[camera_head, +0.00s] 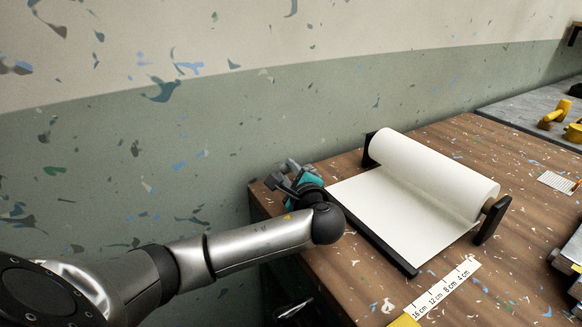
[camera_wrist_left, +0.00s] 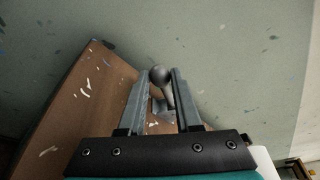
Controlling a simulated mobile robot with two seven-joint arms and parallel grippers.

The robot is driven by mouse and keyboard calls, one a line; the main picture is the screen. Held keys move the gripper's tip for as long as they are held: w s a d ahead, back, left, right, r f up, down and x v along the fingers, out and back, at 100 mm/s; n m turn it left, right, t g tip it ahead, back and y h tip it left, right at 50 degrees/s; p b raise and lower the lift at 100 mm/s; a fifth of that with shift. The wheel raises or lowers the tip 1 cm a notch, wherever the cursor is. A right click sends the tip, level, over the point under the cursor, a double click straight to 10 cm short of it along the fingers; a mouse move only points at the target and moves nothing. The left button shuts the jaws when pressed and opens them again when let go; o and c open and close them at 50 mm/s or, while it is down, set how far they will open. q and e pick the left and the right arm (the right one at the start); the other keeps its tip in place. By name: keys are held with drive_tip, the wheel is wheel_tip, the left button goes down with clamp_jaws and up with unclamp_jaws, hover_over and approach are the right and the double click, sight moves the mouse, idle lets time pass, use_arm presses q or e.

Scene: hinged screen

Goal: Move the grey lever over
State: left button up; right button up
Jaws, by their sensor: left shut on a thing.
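The grey lever (camera_wrist_left: 162,78) shows in the left wrist view as a thin shaft with a round ball knob, standing near the edge of the brown table. My left gripper (camera_wrist_left: 160,88) is shut on the lever, with one finger on each side of it. In the head view my left gripper (camera_head: 284,180) is at the far left corner of the table, by the wall. There the lever cannot be told apart from the gripper's grey fingers.
A white paper roll (camera_head: 435,172) on a black holder stands on the brown table (camera_head: 345,270), just right of my left gripper. A scale strip (camera_head: 448,288) lies in front. Yellow objects (camera_head: 556,114) sit on a grey surface at the far right. The speckled wall (camera_head: 150,160) is close behind.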

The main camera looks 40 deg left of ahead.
use_arm(q)
drive_tip(key=shift+s+f, duration=0.15)
drive_tip(key=shift+f, duration=0.15)
drive_tip(key=shift+s+a+f+b, duration=0.1)
drive_tip(key=shift+f+b, duration=0.1)
drive_tip(key=shift+f, duration=0.4)
drive_tip(key=shift+s+f+b, duration=0.1)
drive_tip(key=shift+f+b, duration=0.05)
drive_tip(key=shift+f, duration=0.4)
use_arm(e)
drive_tip(key=shift+f, duration=0.4)
use_arm(q)
drive_tip(key=o, duration=1.1)
drive_tip(key=shift+f, duration=0.1)
drive_tip(key=p+v, duration=0.1)
drive_tip(key=v, duration=0.2)
drive_tip(key=p+v, duration=0.1)
drive_tip(key=v, duration=0.3)
drive_tip(key=shift+s+d+r, duration=0.1)
drive_tip(key=shift+d+r, duration=0.2)
use_arm(e)
drive_tip(key=s, duration=0.1)
drive_tip(key=s+r, duration=0.1)
drive_tip(key=s, duration=0.1)
drive_tip(key=shift+s+a+r, duration=0.15)
drive_tip(key=shift+a+r, duration=0.05)
drive_tip(key=shift+a, duration=0.15)
use_arm(q)
drive_tip(key=shift+r, duration=0.15)
